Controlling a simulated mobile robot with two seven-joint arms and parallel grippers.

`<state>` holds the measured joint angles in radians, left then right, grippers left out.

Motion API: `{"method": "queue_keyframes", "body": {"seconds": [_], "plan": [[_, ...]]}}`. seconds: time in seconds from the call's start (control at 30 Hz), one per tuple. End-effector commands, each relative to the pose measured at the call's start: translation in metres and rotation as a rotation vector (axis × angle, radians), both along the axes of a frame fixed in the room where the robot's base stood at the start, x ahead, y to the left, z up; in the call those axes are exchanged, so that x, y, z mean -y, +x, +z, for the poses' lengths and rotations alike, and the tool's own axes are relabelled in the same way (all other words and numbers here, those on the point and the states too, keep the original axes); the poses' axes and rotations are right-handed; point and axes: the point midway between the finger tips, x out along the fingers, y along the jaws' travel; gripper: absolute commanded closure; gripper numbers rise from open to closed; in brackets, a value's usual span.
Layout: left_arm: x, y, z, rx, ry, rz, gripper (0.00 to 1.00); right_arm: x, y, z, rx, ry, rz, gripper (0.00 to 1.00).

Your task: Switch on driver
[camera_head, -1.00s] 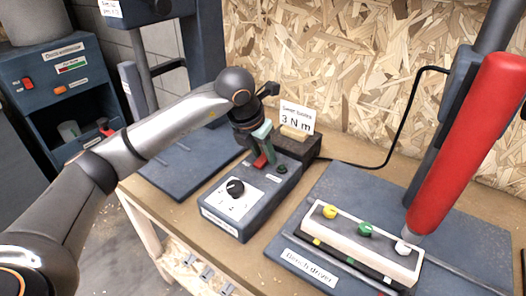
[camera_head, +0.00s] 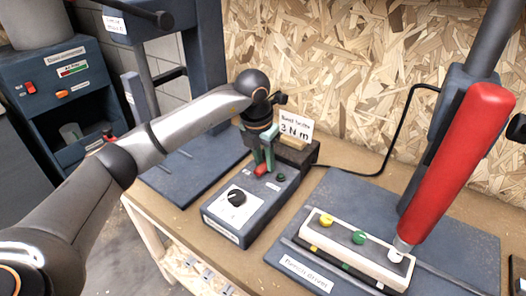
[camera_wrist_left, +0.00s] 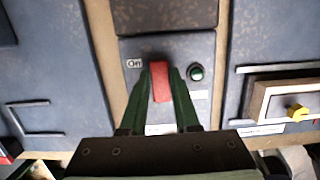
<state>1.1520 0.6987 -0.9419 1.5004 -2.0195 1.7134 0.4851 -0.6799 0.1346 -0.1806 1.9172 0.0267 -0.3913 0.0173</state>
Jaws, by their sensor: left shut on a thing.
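The driver's control box (camera_head: 222,221) is grey-blue with a black dial (camera_head: 236,198) on a white plate. At its back end is a red switch (camera_head: 261,169), next to a dark green round lamp or button (camera_head: 281,177). In the left wrist view the red switch (camera_wrist_left: 160,82) stands between the fingertips, right of an "On" label (camera_wrist_left: 134,63). My left gripper (camera_head: 264,160) points down over the box, its green fingers shut on the switch; it also shows in the left wrist view (camera_wrist_left: 161,80). The bench driver (camera_head: 440,165), with a red body, stands at right. My right gripper is out of view.
A "3 N m" card (camera_head: 295,128) stands behind the box. A white bit holder (camera_head: 355,250) with yellow, green and white knobs sits on the driver's base (camera_head: 465,235). A black cable (camera_head: 404,120) runs behind. A grey machine (camera_head: 60,90) stands at left.

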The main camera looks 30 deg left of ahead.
Motion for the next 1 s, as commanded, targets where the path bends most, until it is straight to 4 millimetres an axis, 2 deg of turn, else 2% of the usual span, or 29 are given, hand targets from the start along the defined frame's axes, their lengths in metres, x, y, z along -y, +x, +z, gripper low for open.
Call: {"method": "queue_keyframes", "body": {"seconds": [0.03, 0.2, 0.63, 0.67, 0.9, 1.0], "plan": [[0.001, 0.002, 0.006, -0.028, 0.003, 0.003, 1.00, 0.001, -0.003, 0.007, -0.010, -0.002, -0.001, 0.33], [0.001, 0.004, 0.002, -0.100, 0.014, 0.001, 1.00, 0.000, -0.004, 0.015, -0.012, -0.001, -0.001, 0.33], [0.000, 0.004, 0.000, -0.122, 0.017, 0.000, 1.00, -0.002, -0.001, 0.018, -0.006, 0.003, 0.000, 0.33], [0.000, 0.004, 0.000, -0.122, 0.017, 0.000, 0.67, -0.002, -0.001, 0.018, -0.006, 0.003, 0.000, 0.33], [0.000, 0.004, 0.000, -0.122, 0.017, 0.000, 0.40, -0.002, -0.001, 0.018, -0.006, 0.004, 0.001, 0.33], [0.000, 0.004, 0.000, -0.123, 0.017, 0.000, 0.40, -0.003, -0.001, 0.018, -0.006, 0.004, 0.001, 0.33]]}}
